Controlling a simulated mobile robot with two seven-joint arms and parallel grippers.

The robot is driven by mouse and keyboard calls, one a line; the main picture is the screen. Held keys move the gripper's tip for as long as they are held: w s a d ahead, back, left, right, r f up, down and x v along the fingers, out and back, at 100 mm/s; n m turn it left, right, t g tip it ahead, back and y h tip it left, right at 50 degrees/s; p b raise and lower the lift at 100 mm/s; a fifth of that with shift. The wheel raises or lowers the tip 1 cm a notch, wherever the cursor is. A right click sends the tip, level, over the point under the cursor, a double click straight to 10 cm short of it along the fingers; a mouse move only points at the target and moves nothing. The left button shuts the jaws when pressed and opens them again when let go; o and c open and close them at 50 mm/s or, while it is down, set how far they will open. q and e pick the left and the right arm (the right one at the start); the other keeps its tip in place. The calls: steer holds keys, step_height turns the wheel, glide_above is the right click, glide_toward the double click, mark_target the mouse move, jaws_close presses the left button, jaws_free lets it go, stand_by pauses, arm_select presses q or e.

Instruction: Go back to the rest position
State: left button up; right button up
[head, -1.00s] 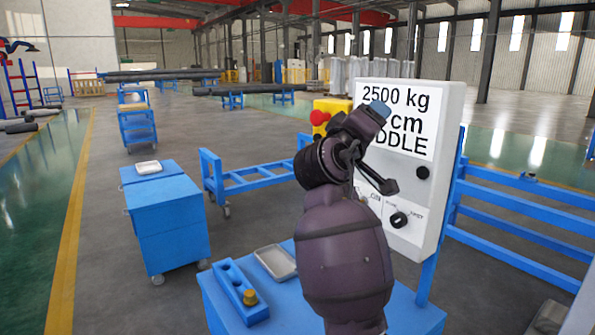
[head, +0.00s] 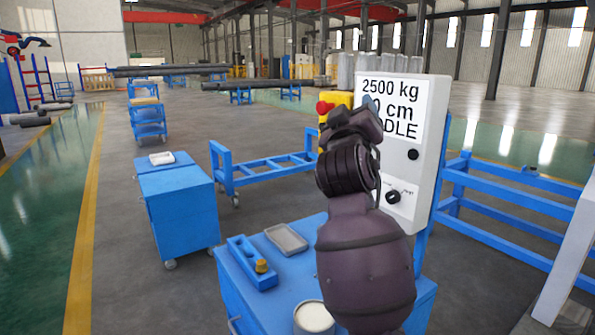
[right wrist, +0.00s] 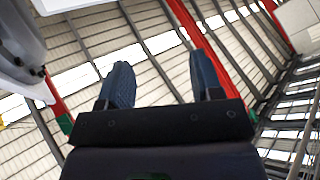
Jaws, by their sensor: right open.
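My right gripper (right wrist: 165,85) points up toward the roof in the right wrist view. Its two blue-grey fingers stand apart with nothing between them. In the head view my right arm rises in front of the control panel (head: 415,150), hiding part of its label and knobs; the gripper there is mostly hidden behind the wrist. My left gripper is not in view.
A blue cart (head: 240,290) below my arm bears a blue block with a brass piece (head: 261,266), a grey tray (head: 286,239) and a round pale-topped can (head: 314,318). Another blue cart (head: 182,215) stands left. Blue rails (head: 510,205) run right. Open floor lies between.

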steer(key=s+d+f+g+y, duration=0.1)
steer(key=s+d+f+y, duration=0.15)
steer(key=f, duration=0.85)
steer(key=s+d+f+m+g+y, duration=0.1)
steer(key=s+d+f+y, duration=0.2)
steer(key=f, duration=0.9)
steer(key=s+d+f+g+y, duration=0.1)
steer(key=s+d+f, duration=0.3)
steer(key=f, duration=0.7)
steer(key=s+d+f+m+g, duration=0.1)
steer(key=s+d+f+g, duration=0.2)
steer(key=s+f, duration=0.9)
steer(key=s+d+f+m+g+h, duration=0.1)
steer(key=s+d+f+g, duration=0.3)
steer(key=s+f, duration=0.8)
steer(key=s, duration=0.5)
steer(key=shift+s+d, duration=0.2)
steer(key=shift+d, duration=0.1)
